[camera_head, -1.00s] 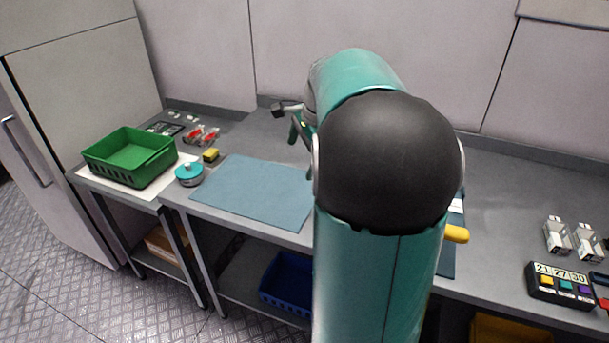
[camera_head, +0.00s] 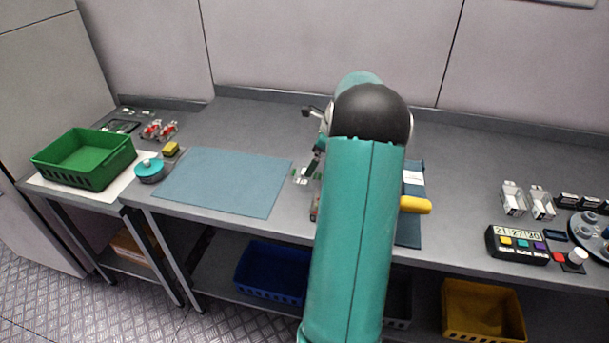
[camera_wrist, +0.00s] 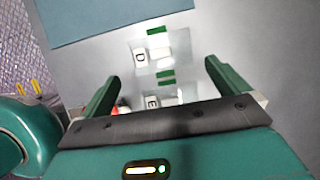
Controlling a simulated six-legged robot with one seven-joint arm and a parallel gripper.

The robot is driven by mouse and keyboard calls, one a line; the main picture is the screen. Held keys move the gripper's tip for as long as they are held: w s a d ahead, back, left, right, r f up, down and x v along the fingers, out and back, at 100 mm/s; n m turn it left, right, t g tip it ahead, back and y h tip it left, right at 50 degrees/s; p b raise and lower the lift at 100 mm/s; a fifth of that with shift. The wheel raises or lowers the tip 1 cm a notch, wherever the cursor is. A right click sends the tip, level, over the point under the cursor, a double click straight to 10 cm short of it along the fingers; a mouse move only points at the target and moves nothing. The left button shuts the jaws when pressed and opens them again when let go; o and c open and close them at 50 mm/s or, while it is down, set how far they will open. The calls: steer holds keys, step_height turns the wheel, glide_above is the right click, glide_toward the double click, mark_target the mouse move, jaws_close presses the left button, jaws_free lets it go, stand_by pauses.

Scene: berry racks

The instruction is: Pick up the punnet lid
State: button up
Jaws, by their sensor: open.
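Two clear pieces with green strips lie on the grey bench in the wrist view. The farther one (camera_wrist: 178,45) carries a white tag marked D; the nearer one (camera_wrist: 171,93) carries a tag marked E. I take them to be punnet lids, but their outlines are faint. A clear piece with green (camera_head: 300,175) also shows in the head view, left of my arm. My gripper (camera_wrist: 161,70) is open and empty, its two green fingers to either side of these pieces. The height gap is unclear. In the head view my arm hides part of the bench here.
A blue-grey mat (camera_head: 222,182) lies left of my gripper, clear on top. Clear punnets (camera_head: 513,200) and a button box (camera_head: 517,246) stand right. A yellow handle (camera_head: 415,205) juts beside my arm.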

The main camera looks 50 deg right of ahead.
steer(key=x, duration=0.5)
steer(key=shift+w+f, duration=0.15)
steer(key=shift+w, duration=0.3)
steer(key=c, duration=0.7)
